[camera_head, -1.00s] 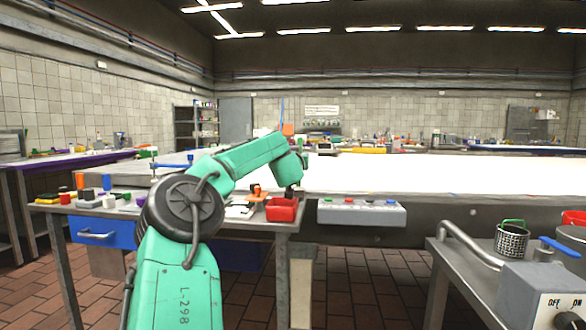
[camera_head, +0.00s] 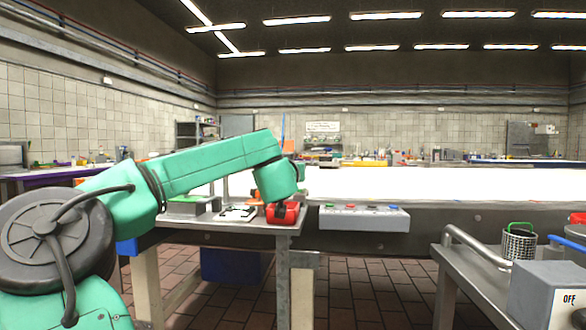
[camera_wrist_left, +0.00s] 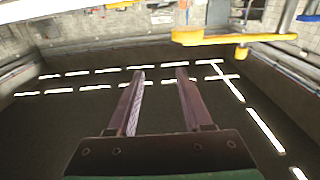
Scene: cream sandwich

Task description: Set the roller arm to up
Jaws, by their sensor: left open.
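My left arm reaches in from the left in the head view, and its end hangs over the front right corner of the side table. Its gripper fingers are not clear there. In the left wrist view my left gripper (camera_wrist_left: 160,74) is open, its two fingers apart with nothing between them. A yellow bar with a rounded end (camera_wrist_left: 230,40) lies beyond the fingertips at the upper right of that view. A thin blue upright rod (camera_head: 283,126) stands behind my arm. I cannot tell which part is the roller arm.
A red bin (camera_head: 283,214) sits on the side table's corner, close under my arm's end. A grey button box (camera_head: 364,219) is on the front of the white conveyor (camera_head: 420,186). A metal table at right holds a wire basket (camera_head: 519,244) and an OFF switch box (camera_head: 548,293).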

